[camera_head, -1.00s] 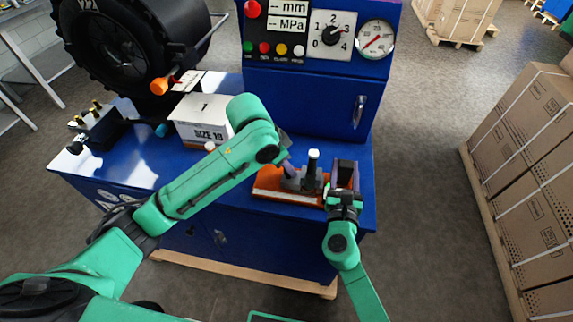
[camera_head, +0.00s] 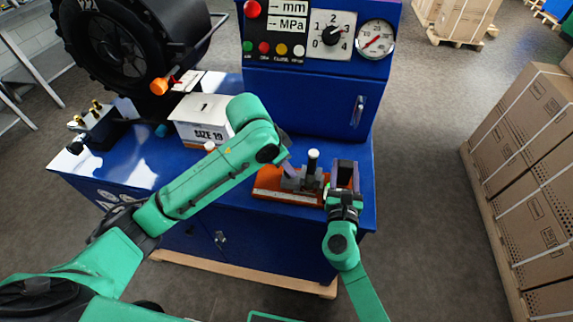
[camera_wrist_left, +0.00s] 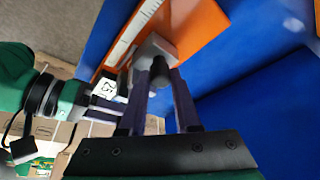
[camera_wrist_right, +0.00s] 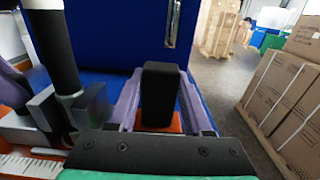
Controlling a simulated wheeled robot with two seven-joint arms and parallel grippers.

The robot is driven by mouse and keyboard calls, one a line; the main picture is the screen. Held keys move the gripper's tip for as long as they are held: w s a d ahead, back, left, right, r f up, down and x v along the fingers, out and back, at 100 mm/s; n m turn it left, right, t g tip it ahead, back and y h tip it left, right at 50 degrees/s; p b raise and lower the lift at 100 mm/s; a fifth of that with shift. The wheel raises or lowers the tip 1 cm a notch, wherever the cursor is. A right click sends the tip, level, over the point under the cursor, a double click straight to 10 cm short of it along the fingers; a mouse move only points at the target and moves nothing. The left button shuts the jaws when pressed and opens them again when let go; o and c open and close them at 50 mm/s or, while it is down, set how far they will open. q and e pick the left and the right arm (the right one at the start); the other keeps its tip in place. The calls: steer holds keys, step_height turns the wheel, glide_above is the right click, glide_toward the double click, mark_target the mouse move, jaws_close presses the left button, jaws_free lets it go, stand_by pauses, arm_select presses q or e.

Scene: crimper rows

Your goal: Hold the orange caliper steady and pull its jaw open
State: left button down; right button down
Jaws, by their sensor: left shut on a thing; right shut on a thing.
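The orange caliper (camera_head: 283,192) lies on the blue bench with a white scale along its front edge. A grey jaw block (camera_head: 300,182) with an upright dark post (camera_head: 313,161) sits on it. My left gripper (camera_head: 290,170) is shut on a dark part at the grey block, seen between its fingers in the left wrist view (camera_wrist_left: 158,88). My right gripper (camera_head: 343,184) is shut on a black block (camera_wrist_right: 160,92) at the caliper's right end. The left fingertips are partly hidden in the head view.
A white box marked SIZE 19 (camera_head: 199,122) stands left, beyond my left arm. A blue cabinet with gauges (camera_head: 310,90) rises behind the caliper. Stacked cartons (camera_head: 525,170) stand on the right. Bare bench lies right of the caliper.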

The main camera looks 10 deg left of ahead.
arm_select(q)
steer(key=shift+r, duration=0.1)
stand_by(0.3)
steer(key=shift+w+a, duration=0.1)
steer(key=shift+a, duration=1.45)
steer(key=c, duration=0.9)
jaws_free()
steer(key=v, duration=1.2)
